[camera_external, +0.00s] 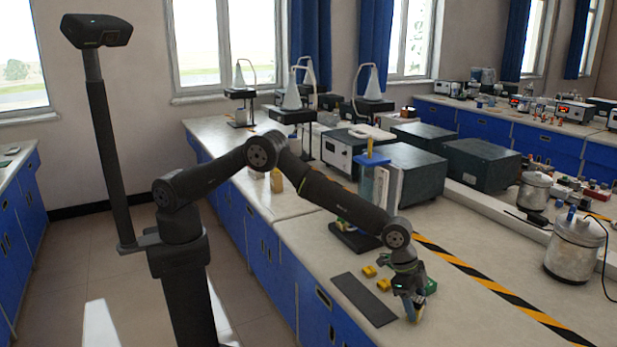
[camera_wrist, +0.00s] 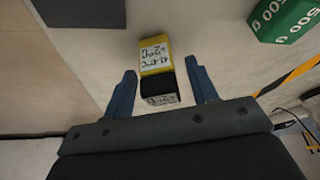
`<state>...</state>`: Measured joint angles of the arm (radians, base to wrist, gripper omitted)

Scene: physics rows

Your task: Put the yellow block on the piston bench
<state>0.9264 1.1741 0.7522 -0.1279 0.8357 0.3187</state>
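A yellow block (camera_wrist: 155,54) with a written label lies on the bench in the wrist view, with a dark labelled part (camera_wrist: 159,89) directly below it; I cannot tell whether they are one piece. My gripper (camera_wrist: 160,66) is open, with a blue finger on each side of the block and gaps between. In the external view my gripper (camera_external: 413,311) points down near the bench's front edge. The piston apparatus (camera_external: 375,190) stands behind, with a dark base (camera_external: 354,238).
A dark mat (camera_external: 364,299) lies left of my gripper and also shows in the wrist view (camera_wrist: 84,12). A green 500 g block (camera_wrist: 288,20) lies to the right. Striped tape (camera_external: 480,277) crosses the bench. A metal pot (camera_external: 575,248) stands right.

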